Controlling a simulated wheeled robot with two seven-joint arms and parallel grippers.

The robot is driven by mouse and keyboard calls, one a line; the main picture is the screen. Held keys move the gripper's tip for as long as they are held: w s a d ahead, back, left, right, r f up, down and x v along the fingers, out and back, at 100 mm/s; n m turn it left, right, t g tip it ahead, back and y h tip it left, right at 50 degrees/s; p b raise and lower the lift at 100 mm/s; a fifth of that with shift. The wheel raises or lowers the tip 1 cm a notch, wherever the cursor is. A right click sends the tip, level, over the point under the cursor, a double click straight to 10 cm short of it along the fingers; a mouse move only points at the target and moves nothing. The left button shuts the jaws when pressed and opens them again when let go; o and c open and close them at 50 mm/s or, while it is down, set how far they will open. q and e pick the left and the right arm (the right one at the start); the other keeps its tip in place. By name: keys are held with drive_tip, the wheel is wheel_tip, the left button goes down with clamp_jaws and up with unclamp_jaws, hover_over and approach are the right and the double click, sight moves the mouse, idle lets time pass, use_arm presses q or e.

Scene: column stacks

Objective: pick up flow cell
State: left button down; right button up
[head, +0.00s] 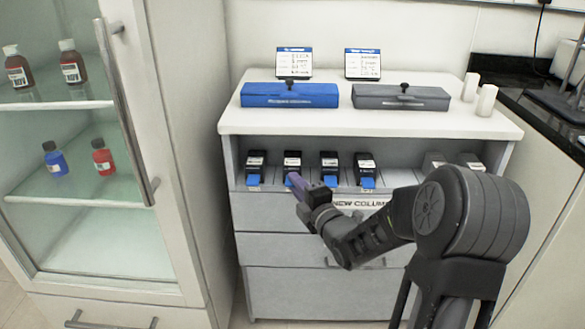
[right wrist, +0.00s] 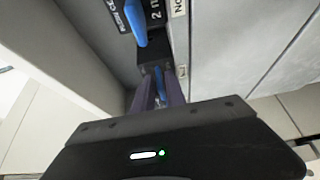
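Black flow cells with white labels and blue tabs stand in a row on the open shelf. From the left they include the first (head: 255,164), the second (head: 292,162), the third (head: 329,163) and the fourth (head: 365,164). My right gripper (head: 295,181), with purple fingers, is at the front of the second one. In the right wrist view, its fingers (right wrist: 160,88) lie on either side of a blue tab below a black body (right wrist: 154,50). Whether they press on the tab is unclear. My left gripper is out of view.
The shelf sits under a white top (head: 330,119) bearing a blue case (head: 285,101), a grey case (head: 385,104) and two label stands. Grey drawers (head: 275,250) are below. A glass-door cabinet with bottles stands left.

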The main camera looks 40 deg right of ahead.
clamp_jaws()
idle(1.0)
idle(0.5)
